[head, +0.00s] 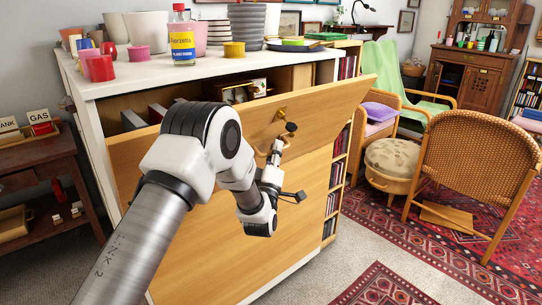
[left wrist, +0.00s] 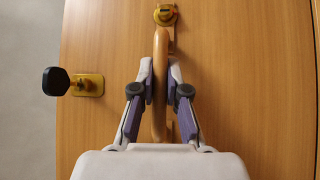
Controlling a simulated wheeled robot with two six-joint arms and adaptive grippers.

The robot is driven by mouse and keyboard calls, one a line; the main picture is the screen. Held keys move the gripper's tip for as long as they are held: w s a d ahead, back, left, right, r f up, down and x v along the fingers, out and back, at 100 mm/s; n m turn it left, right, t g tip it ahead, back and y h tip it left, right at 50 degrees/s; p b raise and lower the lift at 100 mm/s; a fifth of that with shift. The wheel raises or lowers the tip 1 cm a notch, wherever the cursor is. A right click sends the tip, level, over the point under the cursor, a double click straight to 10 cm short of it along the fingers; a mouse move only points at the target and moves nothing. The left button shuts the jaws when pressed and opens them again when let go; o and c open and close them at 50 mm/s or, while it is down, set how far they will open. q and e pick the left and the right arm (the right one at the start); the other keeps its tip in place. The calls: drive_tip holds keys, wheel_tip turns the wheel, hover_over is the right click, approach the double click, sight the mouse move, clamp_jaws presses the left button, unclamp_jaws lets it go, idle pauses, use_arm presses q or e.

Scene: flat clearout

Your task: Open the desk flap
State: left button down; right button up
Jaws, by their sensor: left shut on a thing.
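The desk flap (head: 330,112) is a wide light-wood panel on the front of a white-topped cabinet. It is tilted outward at the top, partly open, with the compartment showing behind its upper edge. My left gripper (head: 274,152) is at the flap's outer face. In the left wrist view my left gripper (left wrist: 161,88) is shut on a curved wooden handle (left wrist: 160,62), one finger on each side. A brass fitting (left wrist: 166,15) sits at the handle's end, and a black knob on a brass plate (left wrist: 88,85) is beside it. My right gripper is not in view.
Pots, cups and a blue-and-yellow bottle (head: 182,42) stand on the cabinet's white top (head: 130,78). A dark side table (head: 40,165) is at the left. A round stool (head: 392,160) and a wicker chair (head: 475,150) stand at the right. Carpet in front is clear.

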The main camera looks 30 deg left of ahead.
use_arm(q)
drive_tip(key=c, duration=1.2)
unclamp_jaws()
drive_tip(key=shift+a, duration=0.1)
drive_tip(key=v, duration=1.2)
drive_tip(key=shift+r, duration=0.1)
